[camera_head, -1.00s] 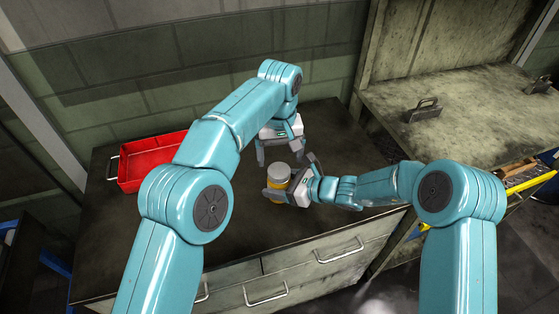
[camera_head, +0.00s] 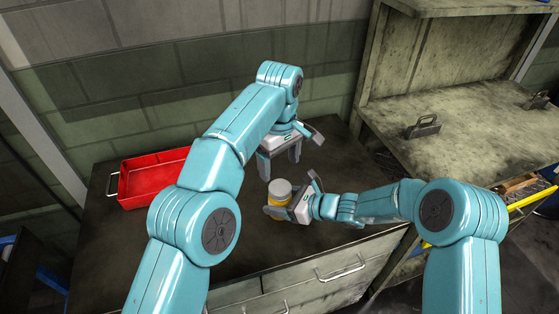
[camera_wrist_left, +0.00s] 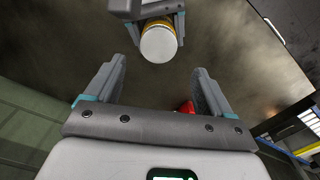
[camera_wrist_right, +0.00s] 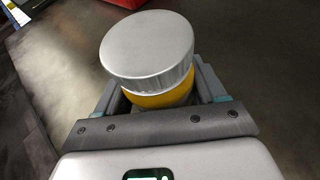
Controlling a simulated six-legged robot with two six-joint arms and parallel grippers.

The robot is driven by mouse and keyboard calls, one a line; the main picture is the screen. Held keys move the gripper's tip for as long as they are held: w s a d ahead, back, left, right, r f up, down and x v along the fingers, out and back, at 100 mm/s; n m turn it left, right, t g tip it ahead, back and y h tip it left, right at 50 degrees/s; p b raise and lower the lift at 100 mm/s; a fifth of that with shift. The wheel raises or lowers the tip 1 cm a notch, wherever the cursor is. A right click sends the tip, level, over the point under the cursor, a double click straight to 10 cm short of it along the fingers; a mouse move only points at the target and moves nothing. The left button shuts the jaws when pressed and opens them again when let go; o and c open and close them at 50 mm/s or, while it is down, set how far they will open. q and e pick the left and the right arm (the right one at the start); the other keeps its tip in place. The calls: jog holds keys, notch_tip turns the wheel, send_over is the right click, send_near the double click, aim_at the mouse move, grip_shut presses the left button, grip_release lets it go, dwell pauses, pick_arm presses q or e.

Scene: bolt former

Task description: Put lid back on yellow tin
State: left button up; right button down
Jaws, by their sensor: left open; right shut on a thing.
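The yellow tin (camera_head: 277,199) has a silver round lid (camera_head: 279,187) on its top. In the right wrist view the lid (camera_wrist_right: 147,47) covers the mouth of the tin (camera_wrist_right: 160,97), and a yellow band shows below its rim. I cannot tell whether it is fully pressed down. My right gripper (camera_head: 292,201) is shut around the tin's side. My left gripper (camera_head: 281,165) is open and empty, fingers down, just behind the tin. In the left wrist view the lid (camera_wrist_left: 158,44) shows ahead of and apart from the open left fingers (camera_wrist_left: 160,82).
The tin is over the dark top of a drawer cabinet (camera_head: 232,245). A red tray (camera_head: 150,180) stands at its left. A worn bench (camera_head: 470,130) with a metal handle (camera_head: 422,128) is at the right. The cabinet top between tray and tin is largely clear.

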aim_at(279, 188)
pick_arm(q)
jog(key=shift+f, duration=4.05)
jog(key=c, duration=1.1)
pick_arm(e)
jog(key=shift+d, duration=0.1)
pick_arm(q)
jog(key=m, duration=0.6)
jog(key=shift+a, duration=0.1)
pick_arm(e)
jog(key=shift+w, duration=0.1)
pick_arm(q)
jog(key=o, duration=1.2)
